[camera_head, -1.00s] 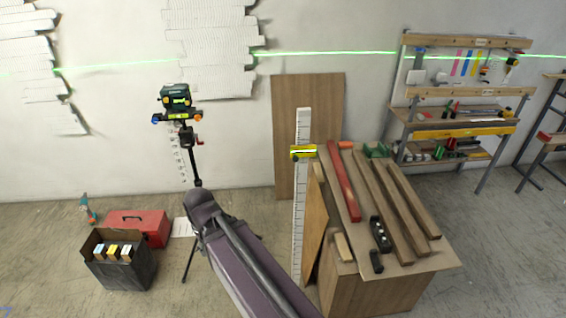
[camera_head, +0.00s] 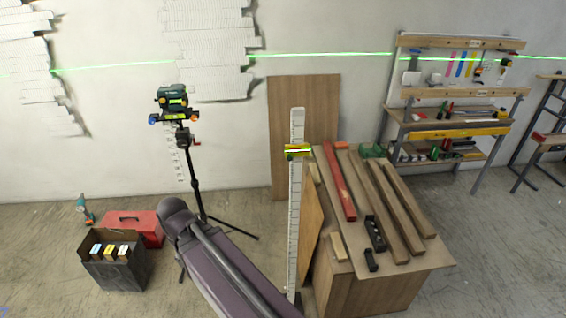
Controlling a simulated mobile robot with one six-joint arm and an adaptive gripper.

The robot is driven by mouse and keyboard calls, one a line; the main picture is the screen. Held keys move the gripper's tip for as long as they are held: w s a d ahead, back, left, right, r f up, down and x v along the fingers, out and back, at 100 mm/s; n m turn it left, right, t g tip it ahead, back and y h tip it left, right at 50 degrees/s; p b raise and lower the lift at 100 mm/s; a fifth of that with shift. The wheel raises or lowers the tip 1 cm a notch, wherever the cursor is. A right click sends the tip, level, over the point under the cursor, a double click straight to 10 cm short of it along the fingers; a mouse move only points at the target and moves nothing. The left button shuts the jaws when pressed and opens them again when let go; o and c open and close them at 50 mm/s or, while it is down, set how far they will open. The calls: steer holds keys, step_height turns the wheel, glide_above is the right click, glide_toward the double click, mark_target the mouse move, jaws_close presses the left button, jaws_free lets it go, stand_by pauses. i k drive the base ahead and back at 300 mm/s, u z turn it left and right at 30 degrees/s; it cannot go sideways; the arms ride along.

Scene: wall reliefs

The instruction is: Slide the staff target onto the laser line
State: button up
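The white graduated staff (camera_head: 295,220) stands upright beside the workbench block. The yellow staff target (camera_head: 298,150) sits on the staff a little below its top. A bright green streak crosses the target's face. The green laser level (camera_head: 172,99) stands on a black tripod (camera_head: 194,165) to the left. The green laser line (camera_head: 320,54) runs across the wall behind, higher in the picture than the target. My arm reaches up from the bottom centre, left of the staff. My gripper does not show.
A wooden block table (camera_head: 375,285) with timber strips stands right of the staff. A wooden panel (camera_head: 318,100) leans on the wall behind. A red toolbox (camera_head: 138,228) and a dark open box (camera_head: 118,272) lie on the floor at left. A workbench (camera_head: 450,131) stands at back right.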

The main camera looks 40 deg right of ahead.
mark_target(289, 154)
steer(key=u, duration=0.1)
steer(key=k, duration=1.55)
steer(key=z, duration=1.2)
steer(key=i, duration=1)
